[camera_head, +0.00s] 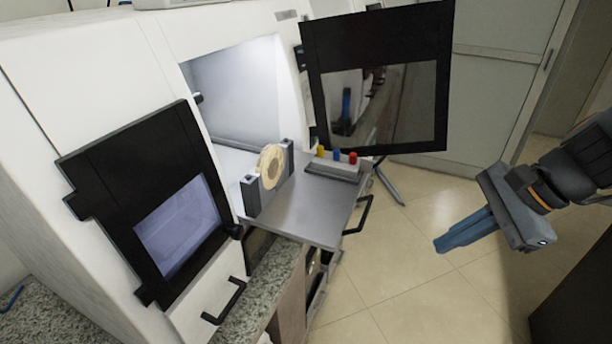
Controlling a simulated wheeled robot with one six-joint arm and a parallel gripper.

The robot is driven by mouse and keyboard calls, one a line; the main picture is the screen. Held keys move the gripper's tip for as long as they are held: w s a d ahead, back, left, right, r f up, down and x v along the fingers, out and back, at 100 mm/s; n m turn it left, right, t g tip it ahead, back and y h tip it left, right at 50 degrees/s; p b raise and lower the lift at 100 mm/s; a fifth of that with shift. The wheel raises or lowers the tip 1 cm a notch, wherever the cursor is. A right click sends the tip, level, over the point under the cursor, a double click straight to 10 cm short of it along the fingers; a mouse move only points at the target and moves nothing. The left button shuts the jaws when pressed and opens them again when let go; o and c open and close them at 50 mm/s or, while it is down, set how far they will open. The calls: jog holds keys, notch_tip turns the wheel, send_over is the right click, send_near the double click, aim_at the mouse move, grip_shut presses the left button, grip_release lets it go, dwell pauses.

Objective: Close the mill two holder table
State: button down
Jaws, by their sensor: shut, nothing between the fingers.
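The white mill (75,75) fills the left side, with its lit chamber (240,95) open. The grey holder table (300,204) is pulled out of the chamber toward the floor side. It has a black handle (362,215) on its outer edge. A round cream disc (270,167) stands upright in a dark holder (250,196) on the table. A grey block with yellow, blue and red buttons (333,170) sits at the table's far side. My gripper (440,245) is at the right, shut and empty, apart from the table and its handle, with blue fingers pointing left.
A black-framed windowed door (378,40) stands open behind the table. Another black-framed panel (95,170) is on the mill's left front. A granite counter (262,300) lies below the table. Tiled floor (430,290) is clear between my gripper and the table.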

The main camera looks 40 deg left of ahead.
jog(key=a+r+m+y, duration=0.2)
jog(key=a, duration=0.4)
jog(key=a+r+m+g+y+b, duration=0.1)
jog(key=a+r+m+y, duration=0.1)
jog(key=a, duration=0.5)
jog(key=a+r+m+y, duration=0.1)
jog(key=a+r+m, duration=0.1)
jog(key=a, duration=0.5)
jog(key=shift+w+r+g+y+b, duration=0.2)
jog(key=shift+r+g+y+b, duration=0.15)
jog(key=shift+r, duration=0.4)
jog(key=p, duration=0.2)
send_near(284, 175)
jog(key=f, duration=0.1)
jog(key=a+f, duration=0.1)
jog(key=f, duration=0.1)
jog(key=shift+s+a+f, duration=0.1)
jog(key=shift+s+f, duration=0.05)
jog(key=shift+s, duration=0.05)
jog(key=shift+s+a+p, duration=0.15)
jog(key=shift+a+p, duration=0.2)
jog(key=shift+a, duration=0.25)
jog(key=shift+s+a+p, duration=0.15)
jog(key=shift+a+p, duration=0.15)
jog(key=shift+a, duration=0.95)
